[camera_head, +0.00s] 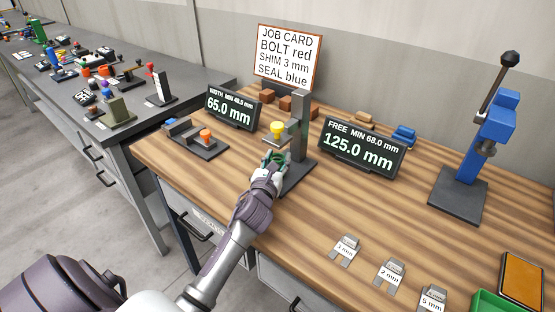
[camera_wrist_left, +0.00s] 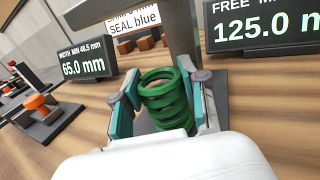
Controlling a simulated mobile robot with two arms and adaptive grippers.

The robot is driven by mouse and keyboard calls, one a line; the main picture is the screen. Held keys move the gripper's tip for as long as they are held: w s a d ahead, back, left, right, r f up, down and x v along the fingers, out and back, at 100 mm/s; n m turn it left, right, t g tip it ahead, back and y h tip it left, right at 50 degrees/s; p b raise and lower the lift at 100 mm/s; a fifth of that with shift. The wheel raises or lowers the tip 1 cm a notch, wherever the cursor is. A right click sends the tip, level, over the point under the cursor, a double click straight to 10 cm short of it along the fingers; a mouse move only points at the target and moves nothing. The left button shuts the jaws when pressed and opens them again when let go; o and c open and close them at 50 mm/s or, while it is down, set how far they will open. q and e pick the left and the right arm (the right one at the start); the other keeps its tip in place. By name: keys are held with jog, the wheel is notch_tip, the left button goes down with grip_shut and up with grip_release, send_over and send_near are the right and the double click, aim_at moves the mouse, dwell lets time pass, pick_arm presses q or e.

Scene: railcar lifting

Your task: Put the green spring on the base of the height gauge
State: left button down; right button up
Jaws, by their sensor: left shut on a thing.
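The green spring (camera_wrist_left: 164,97) stands upright between the two teal-padded fingers of my left gripper (camera_wrist_left: 166,105) in the left wrist view. The fingers are shut on it. In the head view my left gripper (camera_head: 276,162) is at the front of the height gauge, and only a little green shows between the fingers. The height gauge (camera_head: 299,125) has a grey post, a side arm with a yellow knob and a dark base (camera_head: 297,178). The gripper hides part of the base. I cannot tell whether the spring touches it. My right gripper is not in view.
The free-height display (camera_head: 361,149) reads 125.0 mm, right of the gauge. The width display (camera_head: 234,107) and width gauge (camera_head: 198,138) stand to the left. A blue press (camera_head: 480,135) stands at the right. Labelled shims (camera_head: 391,275) lie at the front. The table's middle right is clear.

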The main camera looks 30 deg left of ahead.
pick_arm(q)
jog(key=c, duration=1.1)
grip_release()
jog(key=shift+f, duration=0.15)
jog(key=o, duration=0.5)
jog(key=shift+r, duration=0.3)
jog(key=b+v, duration=0.1)
jog(key=v, duration=1.1)
jog(key=shift+s, duration=0.1)
jog(key=shift+f, duration=0.1)
